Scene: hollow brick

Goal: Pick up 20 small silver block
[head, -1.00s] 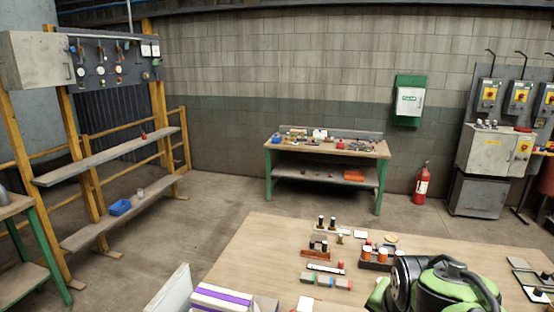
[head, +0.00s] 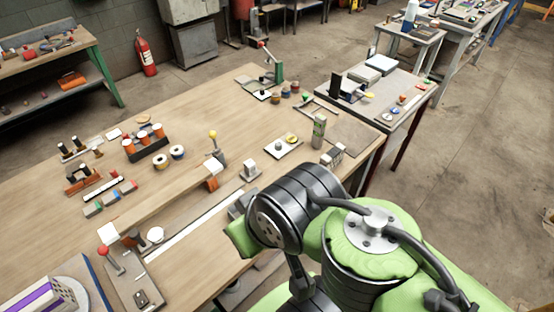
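A small grey, silver-looking block (head: 250,171) stands on the wooden workbench (head: 195,95), to the right of the yellow-knobbed lever. A cluster of small grey and white pieces (head: 333,154) lies near the bench's right edge. I cannot tell which of these is the task's small silver block. My green and black arm fills the lower right of the head view and covers part of the bench's front edge. My gripper cannot be made out, as the arm's own links hide that area.
A red-knobbed lever (head: 104,252) and a yellow-knobbed lever (head: 214,142) stand up from the bench. A green bottle-like item (head: 319,131) is near the right edge. Orange-topped cylinders sit in a dark tray (head: 147,148). A second bench stands behind on the right. The bench's middle back is clear.

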